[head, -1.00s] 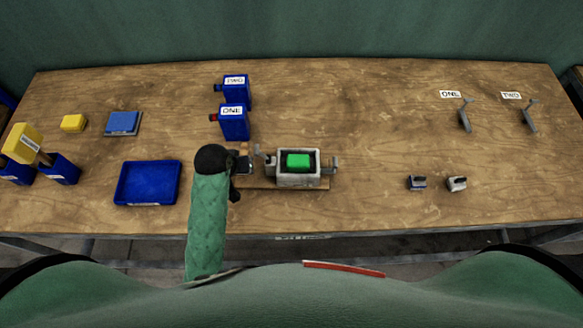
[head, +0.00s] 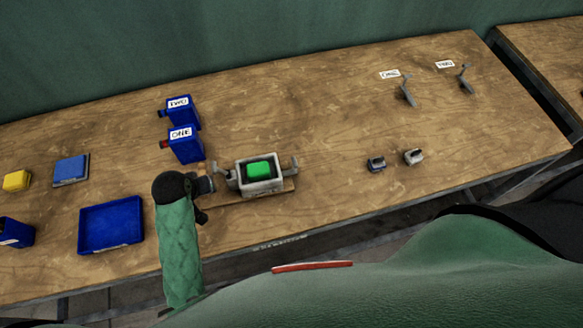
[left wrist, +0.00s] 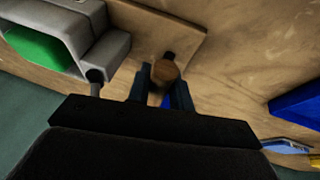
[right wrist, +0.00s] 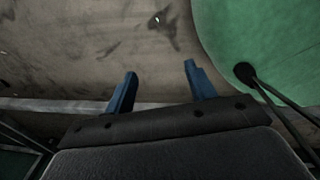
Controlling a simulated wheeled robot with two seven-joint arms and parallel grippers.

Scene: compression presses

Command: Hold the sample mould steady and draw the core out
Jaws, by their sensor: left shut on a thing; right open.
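The sample mould (head: 245,187) is a grey open-topped box on a wooden board (head: 224,200), with grey brackets at its left and right ends. The green core (head: 259,169) sits inside it. In the left wrist view the mould (left wrist: 104,54) and core (left wrist: 38,50) show at the upper left. My left gripper (head: 208,184) is at the board's left end, beside the mould. Its fingers (left wrist: 163,88) are shut on a round brown wooden knob (left wrist: 167,70) there. My right gripper (right wrist: 160,76) is open and empty; it is outside the head view.
Blue containers labelled TWO (head: 181,115) and ONE (head: 186,147) stand behind the mould. A blue tray (head: 110,224) lies to the left. Two small grey pieces (head: 376,164) (head: 413,157) and two levers (head: 407,92) (head: 466,80) are to the right. The table between is clear.

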